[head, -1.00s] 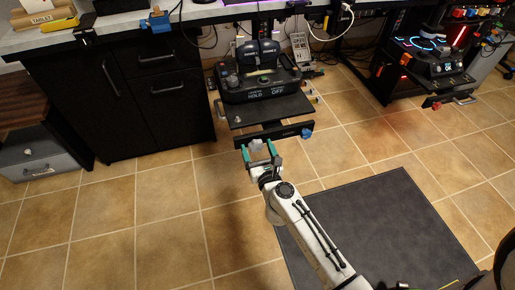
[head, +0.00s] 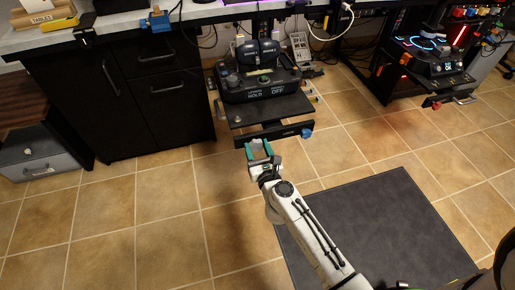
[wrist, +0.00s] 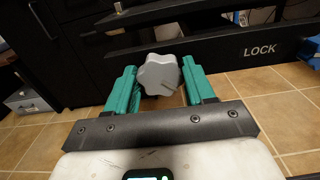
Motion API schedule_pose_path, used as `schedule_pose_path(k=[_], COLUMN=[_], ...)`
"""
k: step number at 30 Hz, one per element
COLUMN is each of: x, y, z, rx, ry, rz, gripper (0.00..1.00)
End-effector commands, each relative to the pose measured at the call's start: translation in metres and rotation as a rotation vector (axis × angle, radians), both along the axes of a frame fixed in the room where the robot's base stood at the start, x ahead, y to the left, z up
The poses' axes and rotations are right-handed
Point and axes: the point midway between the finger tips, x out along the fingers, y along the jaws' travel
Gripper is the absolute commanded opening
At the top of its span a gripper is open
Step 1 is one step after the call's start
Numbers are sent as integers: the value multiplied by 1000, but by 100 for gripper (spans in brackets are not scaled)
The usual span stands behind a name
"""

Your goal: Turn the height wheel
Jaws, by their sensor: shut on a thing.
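In the head view my gripper (head: 259,149) reaches up to the bar from below, shut on the wheel, which is small and partly hidden there.
The pedal stand's black front bar (head: 272,135) has a blue knob (head: 307,133) at its right end. A black cabinet (head: 110,100) stands left. A dark mat (head: 385,225) lies on the tiled floor (head: 165,205). A lit console (head: 432,65) stands right.

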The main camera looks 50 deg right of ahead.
Motion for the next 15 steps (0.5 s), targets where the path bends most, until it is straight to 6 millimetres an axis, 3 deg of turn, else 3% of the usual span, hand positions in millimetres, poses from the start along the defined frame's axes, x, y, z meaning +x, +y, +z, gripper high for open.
schedule_pose_path(k=[8, 15], x=[1, 1], y=[1, 1], z=[2, 1], rx=[-215, -243], ry=[146, 162], rz=[1, 0], gripper=[23, 23])
